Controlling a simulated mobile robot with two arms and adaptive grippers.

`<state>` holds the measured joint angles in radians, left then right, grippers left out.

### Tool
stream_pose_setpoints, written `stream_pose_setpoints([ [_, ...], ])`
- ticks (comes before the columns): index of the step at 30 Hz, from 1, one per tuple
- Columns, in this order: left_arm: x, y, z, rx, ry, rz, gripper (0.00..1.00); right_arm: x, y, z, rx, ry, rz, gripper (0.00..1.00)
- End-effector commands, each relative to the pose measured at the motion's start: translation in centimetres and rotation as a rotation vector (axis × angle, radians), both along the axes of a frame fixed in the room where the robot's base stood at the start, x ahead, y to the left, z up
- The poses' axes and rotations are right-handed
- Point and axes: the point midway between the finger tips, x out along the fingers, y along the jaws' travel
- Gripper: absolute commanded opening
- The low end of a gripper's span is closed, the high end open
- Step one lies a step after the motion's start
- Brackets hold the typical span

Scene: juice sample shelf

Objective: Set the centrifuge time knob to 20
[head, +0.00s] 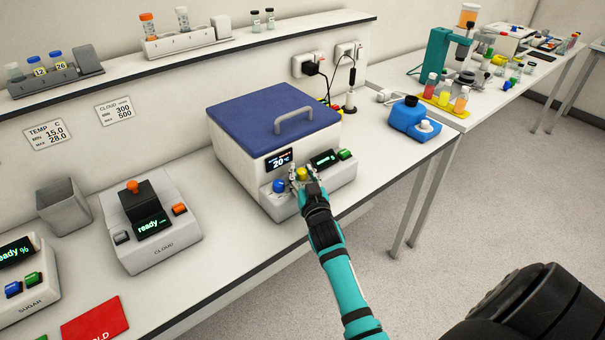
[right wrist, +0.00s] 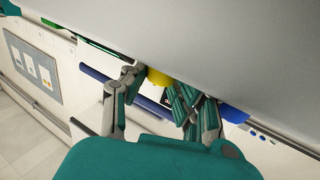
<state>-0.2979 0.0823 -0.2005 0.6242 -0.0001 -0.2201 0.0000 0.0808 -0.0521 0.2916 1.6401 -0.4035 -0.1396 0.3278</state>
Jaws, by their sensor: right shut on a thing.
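The centrifuge (head: 232,165) is a white box with a blue lid (head: 275,112) and a grey handle, standing on the bench. Its sloped front has a dark screen reading 20 °C (head: 279,160), a blue knob (head: 279,186), a yellow knob (head: 301,173), a small green-lit display (head: 323,159) and a green button (head: 345,154). My right gripper (head: 304,178) is shut on the yellow knob, with a finger on either side. The yellow knob (right wrist: 157,77) also shows between the fingers in the right wrist view. The knob labels and its pointer are unreadable. My left gripper is out of view.
The cloud meter (head: 160,255) and a grey bin (head: 64,207) stand left of the centrifuge. A wall shelf (head: 210,48) holds vials above. The bench front before the centrifuge is narrow and bare.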

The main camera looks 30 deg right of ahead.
Motion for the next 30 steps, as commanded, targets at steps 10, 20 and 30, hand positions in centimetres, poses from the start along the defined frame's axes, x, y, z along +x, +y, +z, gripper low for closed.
stream_pose_setpoints([
  [10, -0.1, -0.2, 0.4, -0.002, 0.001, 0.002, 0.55, 0.0, -0.2, 0.2, -0.005, 0.001, 0.022, 0.00],
  [20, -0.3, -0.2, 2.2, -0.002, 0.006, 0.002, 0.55, -0.1, -0.5, 0.4, -0.012, 0.004, 0.153, 0.00],
  [30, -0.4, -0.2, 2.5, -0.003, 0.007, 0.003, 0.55, -0.1, -0.7, 0.1, -0.013, 0.003, 0.390, 0.00],
])
